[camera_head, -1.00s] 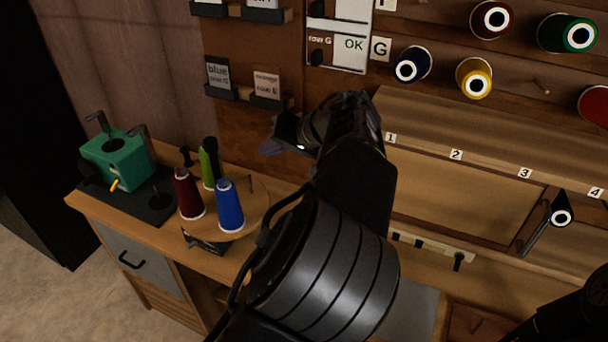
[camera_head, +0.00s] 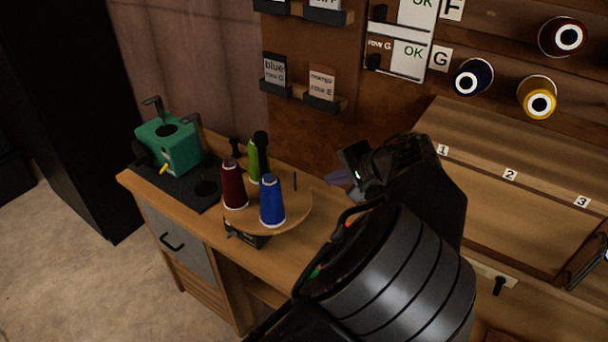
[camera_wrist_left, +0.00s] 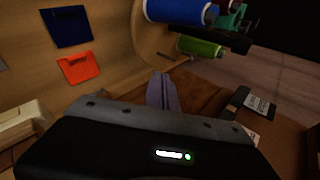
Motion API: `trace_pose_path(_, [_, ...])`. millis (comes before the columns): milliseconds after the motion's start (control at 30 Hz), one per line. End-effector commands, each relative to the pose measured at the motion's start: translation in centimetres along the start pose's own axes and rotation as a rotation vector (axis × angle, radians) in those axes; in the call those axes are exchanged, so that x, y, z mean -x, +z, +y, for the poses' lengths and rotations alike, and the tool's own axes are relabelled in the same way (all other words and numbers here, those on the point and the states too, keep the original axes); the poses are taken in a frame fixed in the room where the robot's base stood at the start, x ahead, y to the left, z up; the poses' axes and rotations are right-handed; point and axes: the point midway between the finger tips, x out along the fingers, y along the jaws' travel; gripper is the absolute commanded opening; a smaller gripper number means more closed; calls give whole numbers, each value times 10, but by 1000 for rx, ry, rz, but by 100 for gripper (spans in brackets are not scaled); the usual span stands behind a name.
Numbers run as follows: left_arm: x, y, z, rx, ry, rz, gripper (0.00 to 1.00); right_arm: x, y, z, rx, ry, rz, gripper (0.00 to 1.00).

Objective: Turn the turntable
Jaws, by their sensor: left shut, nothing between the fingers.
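The turntable (camera_head: 296,208) is a round wooden disc on a dark base at the front of the bench. It carries a dark red cone (camera_head: 233,186), a blue cone (camera_head: 271,203), a green cone (camera_head: 253,160) and a thin upright peg (camera_head: 295,181). My left gripper (camera_head: 338,178) is shut and empty, to the right of the disc and apart from it in the head view. In the left wrist view its fingers (camera_wrist_left: 162,92) point toward the disc's edge (camera_wrist_left: 150,50), with the blue cone (camera_wrist_left: 178,11) and green cone (camera_wrist_left: 202,46) beyond. My right gripper is not in view.
A green machine (camera_head: 170,145) stands on a dark mat at the bench's left end. The thread wall behind holds card pockets (camera_head: 275,80) and spools (camera_head: 473,77). Blue (camera_wrist_left: 67,27) and orange (camera_wrist_left: 79,67) patches show in the left wrist view.

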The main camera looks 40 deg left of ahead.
Motion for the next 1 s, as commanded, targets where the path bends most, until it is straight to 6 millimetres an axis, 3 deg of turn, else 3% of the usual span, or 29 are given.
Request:
trace_pose_path(267, [-13,1,-1,2,-1,-3,0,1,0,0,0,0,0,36])
trace_pose_path(767, [-104,1,-1,2,0,-5,0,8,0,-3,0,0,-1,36])
trace_pose_path(1000, [-124,0,-24,2,0,-1,0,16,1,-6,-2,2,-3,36])
